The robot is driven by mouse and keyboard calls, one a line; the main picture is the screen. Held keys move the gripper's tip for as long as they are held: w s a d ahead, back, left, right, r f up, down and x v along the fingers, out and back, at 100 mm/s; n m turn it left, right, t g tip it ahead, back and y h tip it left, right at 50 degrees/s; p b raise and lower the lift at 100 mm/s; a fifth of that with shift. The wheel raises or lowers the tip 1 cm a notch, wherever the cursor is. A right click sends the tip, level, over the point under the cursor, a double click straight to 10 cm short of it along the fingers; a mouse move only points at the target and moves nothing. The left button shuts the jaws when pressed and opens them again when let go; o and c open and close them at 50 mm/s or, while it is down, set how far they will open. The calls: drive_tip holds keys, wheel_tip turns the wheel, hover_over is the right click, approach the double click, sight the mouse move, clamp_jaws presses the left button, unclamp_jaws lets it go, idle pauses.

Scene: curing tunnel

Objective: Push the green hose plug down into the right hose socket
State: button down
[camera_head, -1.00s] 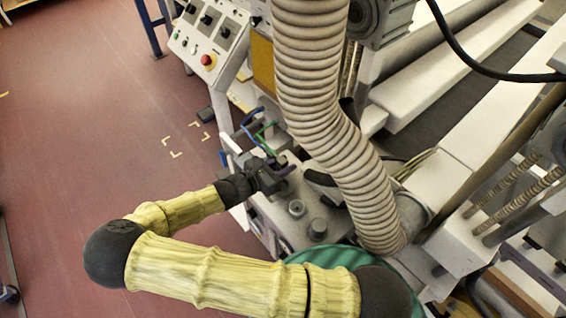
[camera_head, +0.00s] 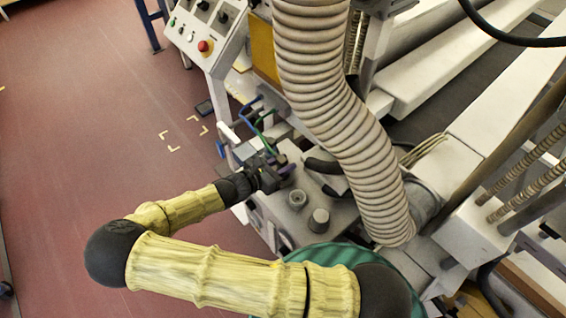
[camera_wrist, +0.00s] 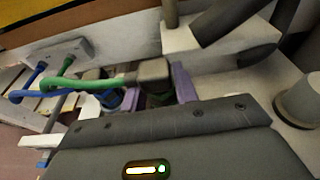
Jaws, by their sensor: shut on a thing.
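The green hose plug (camera_wrist: 153,71) has a grey-brown block-shaped top, with the green hose (camera_wrist: 95,86) entering from the left in the wrist view. My gripper (camera_wrist: 152,92) is shut on the plug, with a purple fingertip on either side. In the head view my gripper (camera_head: 284,163) is above the grey machine deck, and the green hose (camera_head: 262,122) arcs behind it. A blue hose (camera_wrist: 30,94) runs to a dark fitting just left of the plug. The right hose socket is hidden behind my gripper, so I cannot tell whether the plug is seated.
A thick ribbed duct (camera_head: 345,130) rises right of my gripper. A control panel (camera_head: 212,30) stands behind.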

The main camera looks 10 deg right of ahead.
drive_tip(key=shift+f, duration=0.8)
drive_tip(key=shift+f, duration=0.15)
idle(0.5)
drive_tip(key=c, duration=1)
unclamp_jaws()
drive_tip(key=shift+s+a+r, duration=0.15)
drive_tip(key=shift+a+r, duration=0.05)
drive_tip(key=shift+a, duration=0.2)
drive_tip(key=p+v, duration=0.5)
drive_tip(key=v, duration=1.1)
drive_tip(key=shift+s+a, duration=0.2)
